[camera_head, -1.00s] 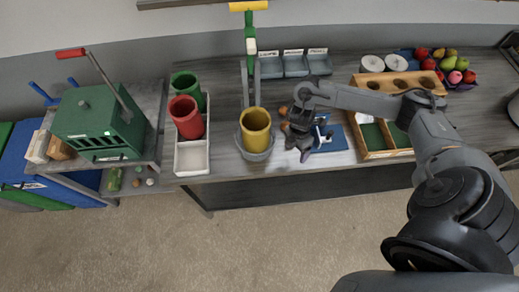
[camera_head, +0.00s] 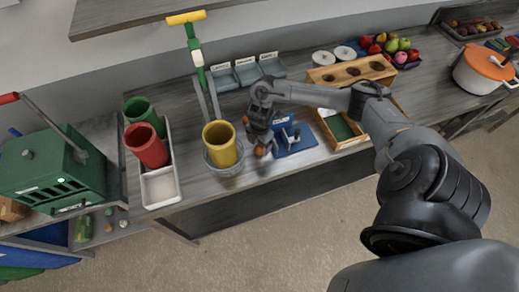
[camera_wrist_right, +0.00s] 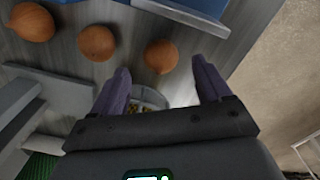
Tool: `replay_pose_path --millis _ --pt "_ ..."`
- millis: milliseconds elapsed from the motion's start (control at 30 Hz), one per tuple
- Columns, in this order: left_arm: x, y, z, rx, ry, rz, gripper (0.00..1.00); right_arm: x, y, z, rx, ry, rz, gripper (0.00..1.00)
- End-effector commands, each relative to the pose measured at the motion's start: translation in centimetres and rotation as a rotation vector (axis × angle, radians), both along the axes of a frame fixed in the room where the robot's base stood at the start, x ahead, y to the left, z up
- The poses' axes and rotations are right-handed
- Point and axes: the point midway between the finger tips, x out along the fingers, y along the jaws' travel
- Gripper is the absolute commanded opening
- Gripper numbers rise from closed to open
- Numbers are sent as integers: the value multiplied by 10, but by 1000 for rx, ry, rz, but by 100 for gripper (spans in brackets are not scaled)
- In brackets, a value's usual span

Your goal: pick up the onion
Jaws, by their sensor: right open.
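Three round brown onions lie in a row on the grey counter in the right wrist view: a left one (camera_wrist_right: 32,22), a middle one (camera_wrist_right: 97,43) and a right one (camera_wrist_right: 160,56). My right gripper (camera_wrist_right: 161,74) is open and empty. Its fingertips are close to the right onion, which shows just beyond the gap between them. In the head view my right gripper (camera_head: 260,138) is over the counter, with an onion (camera_head: 261,150) showing at its fingers; it partly hides the others. My left gripper is not in view.
A yellow cup (camera_head: 221,145) in a ring holder stands just left of the gripper. A blue stand (camera_head: 294,140) is close on the right, then a wooden rack (camera_head: 350,75). Red (camera_head: 147,146) and green cups and a white tray (camera_head: 160,190) stand farther left.

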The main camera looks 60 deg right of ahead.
Motion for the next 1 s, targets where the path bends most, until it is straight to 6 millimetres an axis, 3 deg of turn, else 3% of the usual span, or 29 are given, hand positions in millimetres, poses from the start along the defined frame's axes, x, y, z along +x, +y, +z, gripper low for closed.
replay_pose_path --millis 300,600,1000 --pt "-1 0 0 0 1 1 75 -1 -2 -35 -1 1 0 77" --pt "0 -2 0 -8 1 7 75 -1 -2 -38 -1 0 0 76" --pt "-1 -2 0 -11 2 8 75 -1 -2 -37 -1 0 0 17"
